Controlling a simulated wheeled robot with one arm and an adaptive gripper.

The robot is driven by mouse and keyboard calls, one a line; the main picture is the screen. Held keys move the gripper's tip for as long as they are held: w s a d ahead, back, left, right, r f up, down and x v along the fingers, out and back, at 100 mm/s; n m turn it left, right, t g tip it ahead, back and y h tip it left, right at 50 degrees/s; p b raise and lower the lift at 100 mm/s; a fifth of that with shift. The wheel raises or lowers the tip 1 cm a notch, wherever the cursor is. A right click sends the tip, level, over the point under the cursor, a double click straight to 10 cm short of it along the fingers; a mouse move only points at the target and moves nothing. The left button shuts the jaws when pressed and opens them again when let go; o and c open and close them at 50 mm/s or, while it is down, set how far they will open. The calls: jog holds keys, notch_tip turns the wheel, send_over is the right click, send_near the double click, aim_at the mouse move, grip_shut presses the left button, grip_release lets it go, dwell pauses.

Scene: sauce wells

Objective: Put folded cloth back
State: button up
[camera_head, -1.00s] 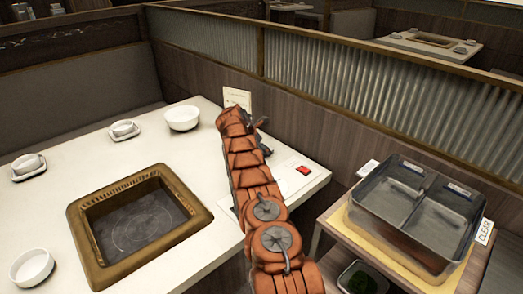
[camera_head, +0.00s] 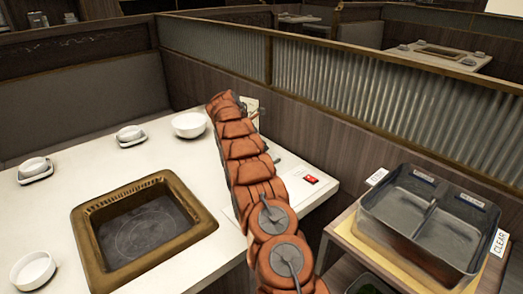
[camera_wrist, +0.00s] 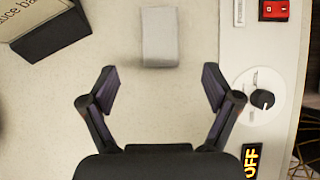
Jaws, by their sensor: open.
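A small pale grey block (camera_wrist: 161,37), which looks like the folded cloth, lies flat on the white table (camera_wrist: 205,25) in the wrist view. My gripper (camera_wrist: 160,80) is open and empty, its two dark fingers spread wide. The block lies just ahead of the fingertips, roughly centred between them and apart from both. In the head view my orange arm hides the block and most of the gripper.
A dark card stand (camera_wrist: 52,35) is left of the block; a red switch (camera_wrist: 274,10) and a dial (camera_wrist: 262,99) are right. The head view shows a grill (camera_head: 145,232), a white bowl (camera_head: 189,125), small dishes, and a divided metal bin (camera_head: 425,215) beside the table.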

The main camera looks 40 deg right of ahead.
jog(key=shift+a+r, duration=0.3)
jog(key=shift+r, duration=0.1)
jog(key=s+a+r+m+y, duration=0.1)
jog(key=s+a+r+m, duration=0.3)
jog(key=a, duration=0.5)
jog(key=s+a+r+m+y, duration=0.1)
jog(key=s+a+r+m, duration=0.1)
jog(key=s+a+r, duration=0.4)
jog(key=s+a+r+m+y, duration=0.1)
jog(key=s+a+r+m, duration=0.15)
jog(key=s+a, duration=0.6)
jog(key=s+a+f+m+y, duration=0.1)
jog(key=s+a+m, duration=0.2)
jog(key=s+a, duration=0.4)
jog(key=s+a+f+m+g+y, duration=0.1)
jog(key=s+a, duration=0.6)
jog(key=s, duration=0.7)
jog(key=s+a+f+m+y, duration=0.1)
jog(key=s+a+f+m, duration=0.2)
jog(key=s, duration=0.7)
jog(key=a+m, duration=0.2)
jog(key=a, duration=0.2)
jog(key=shift+s+a+g+y, duration=0.3)
jog(key=shift+a, duration=0.05)
